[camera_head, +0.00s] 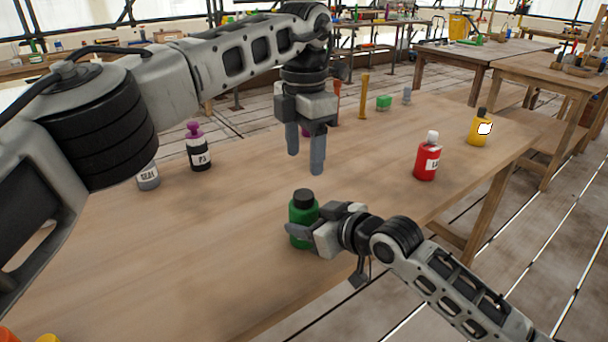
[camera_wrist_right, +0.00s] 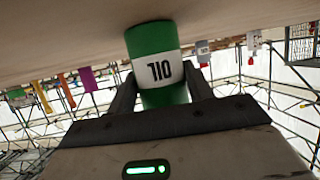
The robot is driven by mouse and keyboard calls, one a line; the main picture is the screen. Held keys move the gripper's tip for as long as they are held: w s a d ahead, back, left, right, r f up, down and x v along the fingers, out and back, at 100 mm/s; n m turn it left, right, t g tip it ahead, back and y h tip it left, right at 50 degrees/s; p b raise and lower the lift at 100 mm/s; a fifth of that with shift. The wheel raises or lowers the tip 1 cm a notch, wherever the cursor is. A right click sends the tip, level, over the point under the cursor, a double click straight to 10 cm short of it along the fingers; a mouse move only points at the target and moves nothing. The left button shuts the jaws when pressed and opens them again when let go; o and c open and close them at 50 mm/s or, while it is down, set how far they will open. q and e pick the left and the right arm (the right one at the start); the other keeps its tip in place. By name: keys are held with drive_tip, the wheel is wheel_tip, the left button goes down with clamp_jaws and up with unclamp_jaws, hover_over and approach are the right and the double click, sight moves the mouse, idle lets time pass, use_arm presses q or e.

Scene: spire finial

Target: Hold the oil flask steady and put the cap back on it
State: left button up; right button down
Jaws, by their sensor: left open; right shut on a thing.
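The green oil flask (camera_head: 301,214) stands upright near the table's front edge. A black cap (camera_head: 303,197) sits on its top; I cannot tell how firmly it is seated. My right gripper (camera_head: 302,232) is shut on the flask's body from the right. In the right wrist view the flask (camera_wrist_right: 153,62) is between the fingers, its white label reading OIL upside down. My left gripper (camera_head: 305,162) is open and empty, pointing down just above the cap, apart from it.
On the wooden table (camera_head: 230,215), a black bottle with a purple top (camera_head: 199,152) and a grey bottle (camera_head: 148,177) stand left. A red bottle (camera_head: 428,160) and a yellow bottle (camera_head: 480,128) stand right. A green block (camera_head: 384,102) is farther back. The table left of the flask is clear.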

use_arm(q)
wheel_tip(320, 180, up, 4)
drive_tip(key=shift+f, duration=0.1)
use_arm(e)
drive_tip(key=c, duration=0.5)
unclamp_jaws()
use_arm(q)
drive_tip(key=shift+r+p, duration=0.4)
use_arm(e)
drive_tip(key=v, duration=1.6)
use_arm(q)
drive_tip(key=shift+r, duration=0.1)
